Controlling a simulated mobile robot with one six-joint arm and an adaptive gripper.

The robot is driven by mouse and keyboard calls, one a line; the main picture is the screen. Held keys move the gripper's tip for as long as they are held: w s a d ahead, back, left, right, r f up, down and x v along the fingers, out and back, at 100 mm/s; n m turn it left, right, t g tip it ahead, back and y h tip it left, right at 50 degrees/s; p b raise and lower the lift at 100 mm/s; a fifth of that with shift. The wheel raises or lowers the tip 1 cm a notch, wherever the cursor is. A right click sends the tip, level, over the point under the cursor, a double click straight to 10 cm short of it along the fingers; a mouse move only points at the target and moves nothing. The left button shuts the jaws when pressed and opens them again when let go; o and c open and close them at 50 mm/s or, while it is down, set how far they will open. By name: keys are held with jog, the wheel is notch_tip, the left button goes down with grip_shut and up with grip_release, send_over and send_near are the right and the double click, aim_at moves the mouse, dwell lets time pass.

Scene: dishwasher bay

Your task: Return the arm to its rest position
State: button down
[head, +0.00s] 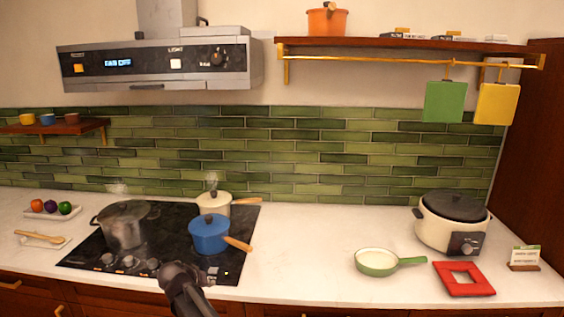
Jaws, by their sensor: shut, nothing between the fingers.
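My gripper (176,272) shows at the bottom of the head view, left of centre, at the end of my dark arm. It is shut and holds nothing. It appears in front of the near edge of the black cooktop (85,257), below the blue saucepan (209,235) in the picture. The fingertips are small and dark, and I cannot tell their exact height above the counter. The rest of my arm runs out of the frame at the bottom.
A steaming steel pot (124,227) and a cream pot (214,203) also stand on the cooktop. The range hood (160,63) hangs above. The middle counter (305,240) is clear.

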jog(key=s+d+f+m+g+y, duration=0.1)
jog(key=s+d, duration=0.4)
jog(key=d, duration=0.8)
jog(key=s+d+f+m+g+y, duration=0.1)
jog(key=s+d+g, duration=0.3)
jog(key=d, duration=0.9)
jog(key=s+d+f+m+g+y, duration=0.1)
jog(key=s+d, duration=0.6)
jog(key=d, duration=0.7)
notch_tip(320, 180, down, 2)
jog(key=shift+s+f+m+g+y, duration=0.1)
jog(key=shift+s+m+g+y, duration=0.35)
jog(key=shift+g, duration=0.55)
jog(key=shift+w, duration=0.1)
